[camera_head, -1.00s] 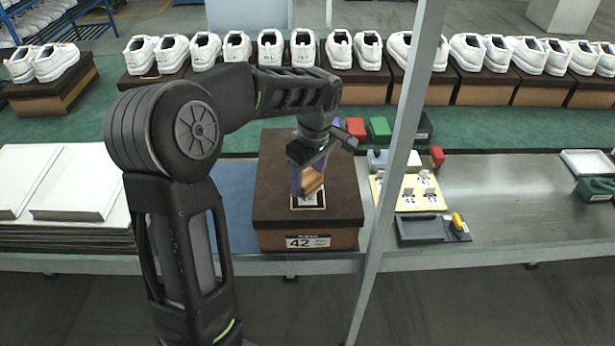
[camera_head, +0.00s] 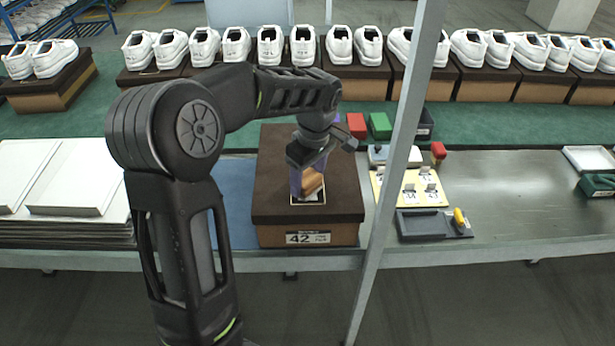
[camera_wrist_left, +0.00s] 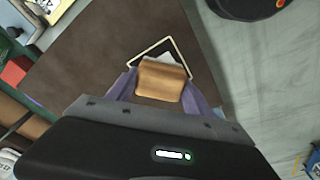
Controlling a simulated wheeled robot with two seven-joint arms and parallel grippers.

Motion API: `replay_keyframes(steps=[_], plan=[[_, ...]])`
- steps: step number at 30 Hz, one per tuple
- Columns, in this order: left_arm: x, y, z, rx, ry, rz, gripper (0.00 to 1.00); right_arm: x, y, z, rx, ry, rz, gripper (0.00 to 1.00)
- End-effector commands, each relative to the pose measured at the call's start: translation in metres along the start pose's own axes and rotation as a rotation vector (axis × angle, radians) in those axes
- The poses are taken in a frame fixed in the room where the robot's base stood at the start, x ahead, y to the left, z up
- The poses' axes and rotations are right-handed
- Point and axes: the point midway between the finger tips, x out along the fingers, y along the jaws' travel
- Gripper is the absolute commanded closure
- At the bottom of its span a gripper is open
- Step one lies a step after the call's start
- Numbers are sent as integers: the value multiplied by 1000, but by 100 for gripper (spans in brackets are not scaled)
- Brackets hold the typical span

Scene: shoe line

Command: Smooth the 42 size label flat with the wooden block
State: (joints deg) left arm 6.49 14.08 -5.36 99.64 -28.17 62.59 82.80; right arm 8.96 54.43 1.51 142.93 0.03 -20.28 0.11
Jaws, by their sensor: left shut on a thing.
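My left gripper (camera_head: 306,182) is shut on the wooden block (camera_head: 313,186), between its purple fingers, over the top of the brown shoe box (camera_head: 270,195). In the left wrist view the wooden block (camera_wrist_left: 161,80) sits between the fingers of the left gripper (camera_wrist_left: 158,88). A pale outline (camera_wrist_left: 141,56) on the lid encloses a white label (camera_wrist_left: 165,58), which the block mostly covers. I cannot tell whether the block touches it. The box's front carries a printed 42 label (camera_head: 308,238). My right gripper is out of view.
A yellow board (camera_head: 420,184) with several small tags and a grey tray (camera_head: 422,224) lie right of the box. A post (camera_head: 392,150) stands between. White lids (camera_head: 90,180) are stacked left. Shoes on boxes line the back. The metal bench at right (camera_head: 510,210) is largely clear.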

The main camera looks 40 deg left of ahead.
Motion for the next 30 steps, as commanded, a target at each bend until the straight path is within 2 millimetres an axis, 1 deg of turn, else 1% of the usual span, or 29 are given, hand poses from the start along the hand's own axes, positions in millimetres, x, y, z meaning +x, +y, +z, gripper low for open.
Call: replay_keyframes(steps=[5, 12, 18, 27, 30], plan=[[0, -3, 3, 0, 0, 0, 73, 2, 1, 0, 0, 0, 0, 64], [-2, -17, 18, 1, 0, 1, 73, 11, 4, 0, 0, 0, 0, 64], [-4, -27, 27, 1, 0, 1, 73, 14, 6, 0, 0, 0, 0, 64], [-5, -28, 28, 0, 0, 0, 73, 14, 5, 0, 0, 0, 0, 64], [-1, -28, 28, 0, 0, 0, 73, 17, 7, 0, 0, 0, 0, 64]])
